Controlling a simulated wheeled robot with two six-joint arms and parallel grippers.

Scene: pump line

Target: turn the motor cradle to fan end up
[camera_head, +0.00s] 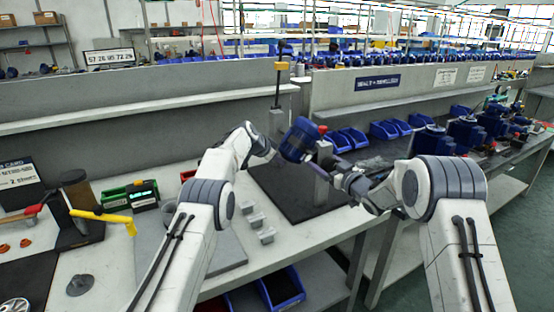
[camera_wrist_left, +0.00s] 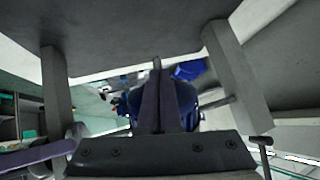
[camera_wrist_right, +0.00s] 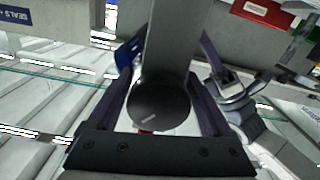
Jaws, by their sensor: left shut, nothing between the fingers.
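The blue motor (camera_head: 299,139) sits tilted in its cradle above a dark mat (camera_head: 275,190), with a small red part at its upper right. A grey upright post (camera_head: 321,180) of the cradle stands below and right of it. My left gripper (camera_head: 273,152) is beside the motor's left side. In the left wrist view its fingers (camera_wrist_left: 157,92) are together and empty, in front of the blue motor (camera_wrist_left: 186,96). My right gripper (camera_head: 338,178) is at the post. In the right wrist view its fingers (camera_wrist_right: 160,85) are apart, with the grey post and its dark round end (camera_wrist_right: 158,107) between them.
Small grey blocks (camera_head: 256,221) lie on the bench left of the mat. A yellow-handled tool (camera_head: 100,215) and a green-fronted device (camera_head: 144,195) are further left. Blue bins (camera_head: 352,138) and more motors (camera_head: 466,133) stand on the right-hand bench.

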